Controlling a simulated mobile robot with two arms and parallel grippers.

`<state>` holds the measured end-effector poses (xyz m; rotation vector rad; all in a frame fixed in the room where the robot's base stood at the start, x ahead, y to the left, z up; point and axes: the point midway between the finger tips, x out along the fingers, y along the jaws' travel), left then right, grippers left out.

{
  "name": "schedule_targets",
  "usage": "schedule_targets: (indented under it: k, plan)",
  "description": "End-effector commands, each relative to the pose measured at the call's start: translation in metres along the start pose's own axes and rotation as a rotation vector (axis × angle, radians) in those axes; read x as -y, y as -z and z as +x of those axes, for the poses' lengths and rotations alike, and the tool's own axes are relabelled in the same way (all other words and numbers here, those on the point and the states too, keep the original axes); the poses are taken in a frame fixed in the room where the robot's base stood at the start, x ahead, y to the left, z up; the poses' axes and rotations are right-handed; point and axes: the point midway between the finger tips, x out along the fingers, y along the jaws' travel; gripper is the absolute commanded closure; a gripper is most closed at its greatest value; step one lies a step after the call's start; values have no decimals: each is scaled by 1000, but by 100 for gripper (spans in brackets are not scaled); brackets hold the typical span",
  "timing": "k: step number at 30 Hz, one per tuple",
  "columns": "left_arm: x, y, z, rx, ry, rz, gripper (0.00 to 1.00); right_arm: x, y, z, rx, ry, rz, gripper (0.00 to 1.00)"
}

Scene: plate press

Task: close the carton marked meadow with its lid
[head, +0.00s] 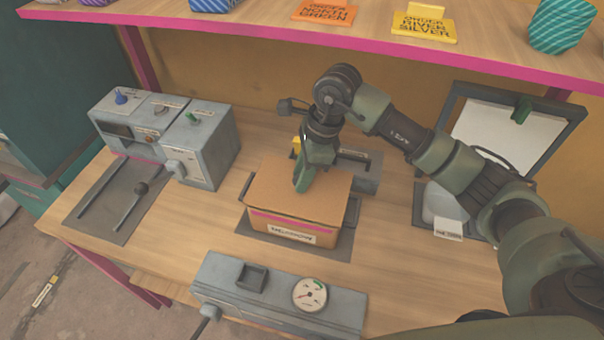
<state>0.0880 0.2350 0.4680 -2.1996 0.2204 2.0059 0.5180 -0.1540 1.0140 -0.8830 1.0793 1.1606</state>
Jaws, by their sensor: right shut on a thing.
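The carton (335,240) stands in the middle of the table on a dark mat, with a pink band and a white label on its front. The label reads upside down and looks like meadow. The brown lid (270,185) covers the carton's top. Whether it is fully seated all round, I cannot tell. My right gripper (301,187) points down at the middle of the lid and is shut on it. The fingertips are partly hidden against the lid. My left gripper is out of view.
A grey machine with knobs (205,145) stands at the left, and a grey panel with a dial (280,295) in front. Behind the carton is a low grey device (368,170). A pink-edged shelf (250,27) with order signs overhangs the back. A framed white board (490,130) stands at right.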

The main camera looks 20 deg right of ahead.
Motion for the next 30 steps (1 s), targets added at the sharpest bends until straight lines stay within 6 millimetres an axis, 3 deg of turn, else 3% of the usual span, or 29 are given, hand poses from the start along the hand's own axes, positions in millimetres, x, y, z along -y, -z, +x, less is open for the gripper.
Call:
schedule_targets:
  k: [30]
  plan:
    - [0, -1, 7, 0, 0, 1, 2, 0, 0, 1, 1, 0, 0, 100]
